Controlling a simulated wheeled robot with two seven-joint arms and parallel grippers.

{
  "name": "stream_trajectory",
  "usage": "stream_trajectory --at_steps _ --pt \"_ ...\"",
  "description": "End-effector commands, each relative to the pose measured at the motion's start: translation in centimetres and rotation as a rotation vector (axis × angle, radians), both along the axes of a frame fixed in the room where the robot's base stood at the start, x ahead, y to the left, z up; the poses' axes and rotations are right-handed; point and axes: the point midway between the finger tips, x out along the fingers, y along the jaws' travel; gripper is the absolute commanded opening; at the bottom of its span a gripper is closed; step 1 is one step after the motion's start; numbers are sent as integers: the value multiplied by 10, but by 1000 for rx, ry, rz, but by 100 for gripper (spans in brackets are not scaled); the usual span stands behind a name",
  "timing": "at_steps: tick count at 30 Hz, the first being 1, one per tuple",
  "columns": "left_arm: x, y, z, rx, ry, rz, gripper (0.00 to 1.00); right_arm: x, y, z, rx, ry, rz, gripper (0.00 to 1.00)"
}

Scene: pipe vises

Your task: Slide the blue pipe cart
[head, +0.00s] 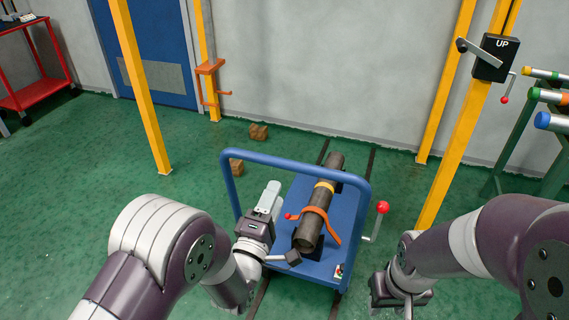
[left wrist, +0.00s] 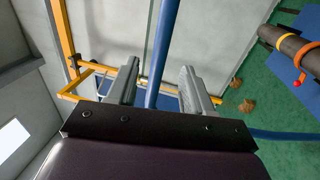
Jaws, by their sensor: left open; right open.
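The blue pipe cart (head: 342,215) stands in the middle of the head view with its blue push handle (head: 295,164) raised on the near side. A dark pipe (head: 327,192) with a yellow band lies on its deck under an orange strap (head: 316,220). My left gripper (head: 271,193) is open near the left part of the handle. In the left wrist view a blue handle bar (left wrist: 164,40) runs in line with the gap between the open fingers (left wrist: 158,85); contact cannot be told. My right gripper (head: 400,303) is open and empty, right of the cart, its fingertips mostly hidden.
Dark floor rails (head: 369,165) run under the cart toward the wall. A red-knobbed lever (head: 382,208) stands at the cart's right side. Yellow posts (head: 140,85) flank the area. Brown blocks (head: 258,132) lie on the floor. A pipe rack (head: 530,125) is at right.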

Motion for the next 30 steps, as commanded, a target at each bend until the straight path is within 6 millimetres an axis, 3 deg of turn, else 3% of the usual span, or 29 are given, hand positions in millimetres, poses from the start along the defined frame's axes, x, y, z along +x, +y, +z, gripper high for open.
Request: stream_trajectory --at_steps 6,12,23,28,30 --pt "53 -17 10 2 -1 1 51 0 0 -2 0 0 0 43" --pt "87 -28 17 3 1 2 51 0 0 -3 0 0 0 43" --pt "95 -31 19 4 2 2 51 0 0 -3 0 0 0 43" --pt "95 -30 19 4 2 2 0 0 0 -3 0 0 0 43" --pt "95 -30 19 4 2 2 0 0 0 -3 0 0 0 43"
